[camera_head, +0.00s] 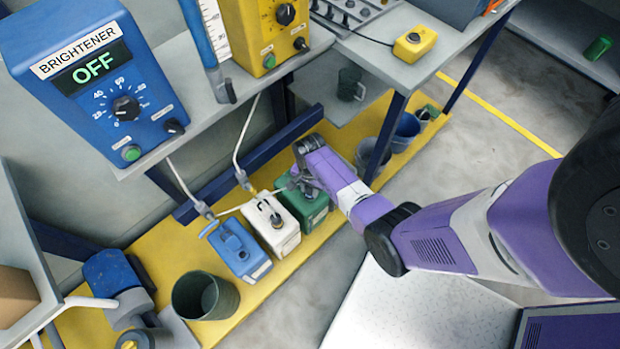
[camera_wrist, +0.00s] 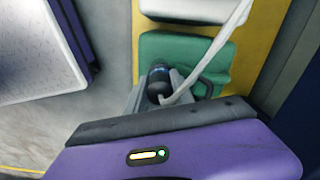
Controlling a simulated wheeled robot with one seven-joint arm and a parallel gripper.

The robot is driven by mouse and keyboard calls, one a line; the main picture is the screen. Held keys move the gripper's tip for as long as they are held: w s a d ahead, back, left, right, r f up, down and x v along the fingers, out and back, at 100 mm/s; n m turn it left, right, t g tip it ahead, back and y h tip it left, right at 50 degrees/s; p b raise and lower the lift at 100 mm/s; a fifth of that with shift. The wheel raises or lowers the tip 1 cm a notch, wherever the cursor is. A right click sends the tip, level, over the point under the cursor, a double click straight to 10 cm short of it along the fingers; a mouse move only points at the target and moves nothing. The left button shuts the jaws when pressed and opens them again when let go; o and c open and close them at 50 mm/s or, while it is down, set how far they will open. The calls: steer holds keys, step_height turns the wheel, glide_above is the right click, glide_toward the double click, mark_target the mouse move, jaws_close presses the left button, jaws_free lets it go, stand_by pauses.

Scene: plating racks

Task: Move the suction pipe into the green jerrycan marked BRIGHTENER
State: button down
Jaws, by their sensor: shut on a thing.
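The green jerrycan (camera_head: 312,212) stands on the yellow platform at the right end of a row of three. It also shows in the wrist view (camera_wrist: 160,47); no BRIGHTENER lettering is readable on it. My gripper (camera_head: 303,182) is over this jerrycan, pointing down. In the wrist view my gripper (camera_wrist: 158,88) is shut on the suction pipe, whose pale hose (camera_wrist: 212,52) runs up and to the right. The pipe's lower end is hidden by my gripper, so I cannot tell whether it is inside the can's opening.
A white jerrycan (camera_head: 283,238) stands beside the green one, then a blue jerrycan (camera_head: 241,262). A dark bucket (camera_head: 206,296) stands in front left. The bench with a blue BRIGHTENER box (camera_head: 95,75) reading OFF is above. A blue table leg (camera_head: 385,137) rises behind my wrist.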

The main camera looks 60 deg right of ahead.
steer(key=c, duration=1)
jaws_free()
step_height(320, 180, up, 8)
steer(key=shift+f+p, duration=0.15)
steer(key=shift+p, duration=1.1)
